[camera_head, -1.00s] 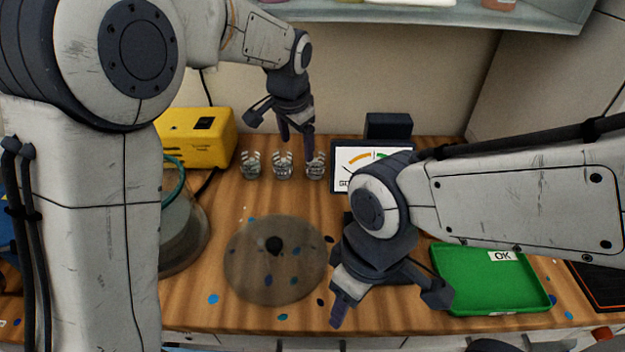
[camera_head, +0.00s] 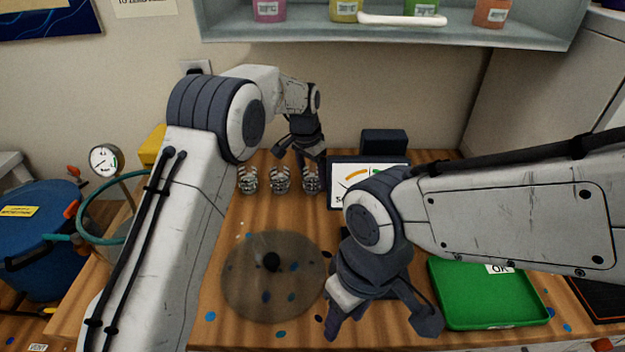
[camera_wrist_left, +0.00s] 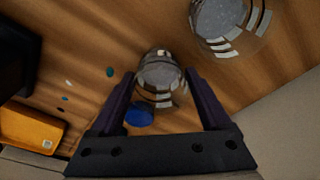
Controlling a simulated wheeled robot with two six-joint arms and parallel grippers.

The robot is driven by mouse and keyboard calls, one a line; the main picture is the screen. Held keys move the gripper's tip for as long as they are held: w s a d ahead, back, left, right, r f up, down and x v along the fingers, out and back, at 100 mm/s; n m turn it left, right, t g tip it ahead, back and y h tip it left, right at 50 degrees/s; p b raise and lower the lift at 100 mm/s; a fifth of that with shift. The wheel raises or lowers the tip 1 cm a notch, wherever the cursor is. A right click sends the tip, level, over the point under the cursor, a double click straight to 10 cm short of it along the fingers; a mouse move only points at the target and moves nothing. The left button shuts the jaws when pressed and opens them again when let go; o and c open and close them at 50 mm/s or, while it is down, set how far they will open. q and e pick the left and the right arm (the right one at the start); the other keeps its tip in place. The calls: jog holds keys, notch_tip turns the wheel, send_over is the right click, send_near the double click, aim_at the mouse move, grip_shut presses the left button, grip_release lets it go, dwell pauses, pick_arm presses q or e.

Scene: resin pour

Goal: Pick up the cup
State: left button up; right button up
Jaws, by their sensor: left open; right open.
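Three clear glass cups stand in a row on the wooden bench: left (camera_head: 247,181), middle (camera_head: 280,181) and right (camera_head: 311,182). My left gripper (camera_head: 308,163) is open at the right cup, with one finger overlapping its upper part in the head view. In the left wrist view, one cup (camera_wrist_left: 160,78) lies between the spread fingertips of my left gripper (camera_wrist_left: 159,76), with no visible grip on it. A second cup (camera_wrist_left: 226,20) stands beside it, outside the fingers. My right gripper (camera_head: 377,322) is open and empty over the front of the bench.
A display with a dial (camera_head: 345,190) stands just right of the cups. A translucent round disc (camera_head: 240,285) with a dark knob is in front of them. A green tray (camera_head: 465,305) lies at right. A shelf (camera_head: 380,30) with bottles hangs above. Blue drops spot the bench.

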pick_arm(q)
jog(key=shift+w+f, duration=0.1)
jog(key=shift+f, duration=0.6)
jog(key=c, duration=1)
jog(key=shift+r, duration=0.1)
